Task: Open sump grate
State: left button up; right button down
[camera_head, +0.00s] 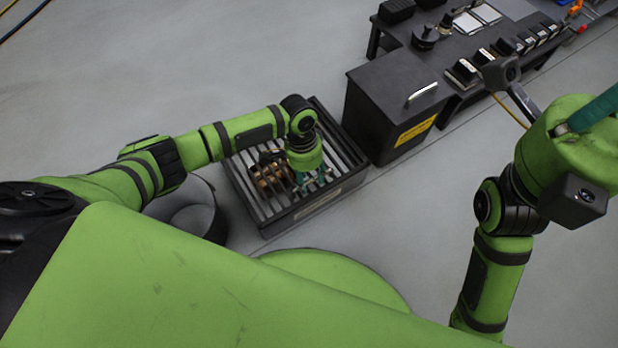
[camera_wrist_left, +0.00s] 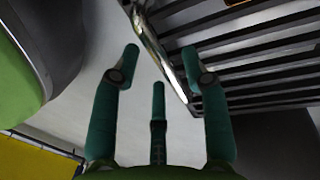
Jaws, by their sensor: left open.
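The sump grate (camera_head: 245,190) is a set of pale parallel bars on a low dark box, left of the dark cabinet in the head view. Its dark slats (camera_wrist_left: 255,60) fill the upper right of the left wrist view. A shiny metal bar (camera_wrist_left: 160,50) runs along the grate's near edge there. My left gripper (camera_head: 316,180) is low over the grate's front right part. Its teal fingers (camera_wrist_left: 160,70) are spread and hold nothing, with the shiny bar close to their tips; contact is unclear. Only a teal part of my right gripper (camera_head: 598,108) shows, cut off at the picture's edge.
Brownish metal parts (camera_head: 270,172) rest on the grate beside my left gripper. A dark cabinet (camera_head: 385,110) with a silver handle and yellow label stands right of it. A dark round bin (camera_head: 190,212) stands to its left. A bench (camera_head: 465,50) holds small items. Floor in front is clear.

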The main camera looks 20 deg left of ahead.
pick_arm(q)
grip_shut()
